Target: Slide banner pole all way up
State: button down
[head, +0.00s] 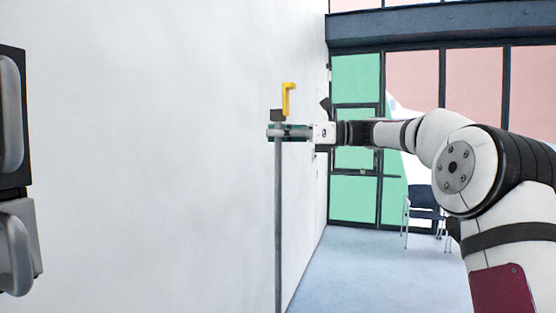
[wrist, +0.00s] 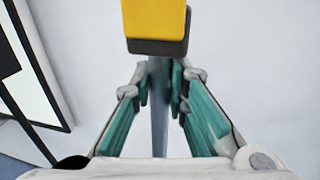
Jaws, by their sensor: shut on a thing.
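The banner pole (head: 278,220) is a thin grey upright pole beside the white wall. A dark block and a yellow crank-shaped piece (head: 287,98) sit at its top. In the wrist view the yellow piece (wrist: 154,18) and its dark underside stand above the pole (wrist: 158,110). My gripper (head: 277,132) is level and shut on the pole just below the dark block. In the wrist view the green-padded fingers (wrist: 161,88) lie on both sides of the pole. The pole's lower end is out of view.
A white wall (head: 150,150) runs along the left, with a dark and grey fixture (head: 12,170) at the left edge. A dark chair (head: 424,200) stands at the back right by green and pink window panels (head: 354,78). The blue-grey floor (head: 370,275) is clear in the middle.

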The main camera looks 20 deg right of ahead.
jog(key=shift+r, duration=1)
jog(key=c, duration=1.6)
grip_release()
jog(key=shift+o, duration=0.2)
jog(key=v, duration=1.2)
jog(key=shift+s+f, duration=0.1)
